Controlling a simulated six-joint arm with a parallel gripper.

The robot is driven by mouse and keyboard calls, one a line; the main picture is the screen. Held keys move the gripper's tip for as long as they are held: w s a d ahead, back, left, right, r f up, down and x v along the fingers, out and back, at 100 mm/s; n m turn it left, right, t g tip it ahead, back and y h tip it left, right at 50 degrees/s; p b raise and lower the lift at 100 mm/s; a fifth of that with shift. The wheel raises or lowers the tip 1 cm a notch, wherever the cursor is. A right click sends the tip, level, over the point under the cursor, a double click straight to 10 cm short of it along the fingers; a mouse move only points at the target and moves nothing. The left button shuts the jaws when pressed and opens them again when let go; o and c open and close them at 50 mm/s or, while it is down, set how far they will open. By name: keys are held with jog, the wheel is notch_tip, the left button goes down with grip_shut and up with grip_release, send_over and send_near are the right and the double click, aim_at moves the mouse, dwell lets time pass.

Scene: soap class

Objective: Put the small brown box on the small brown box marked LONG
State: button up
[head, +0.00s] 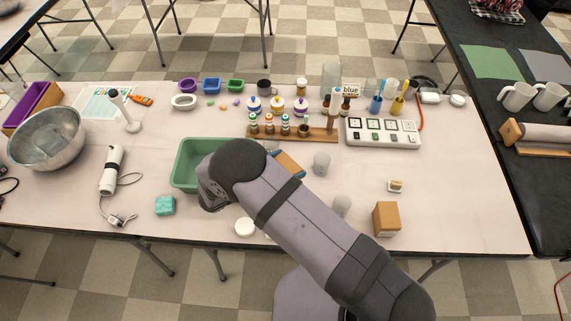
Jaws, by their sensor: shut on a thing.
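A small brown box (386,218) stands upright on the table at the right, near the front edge. It has a pale label low on its front, too small to read.
The green bin (185,165) is left of centre. A wooden rack (322,135) with small bottles and a white switch panel (383,138) stand behind. A small soap-like piece (396,186) is behind the box. Table right of the box is clear.

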jog(key=shift+f, duration=0.2)
jog(key=o, duration=1.2)
jog(key=shift+c, duration=0.2)
jog(key=shift+r, duration=0.1)
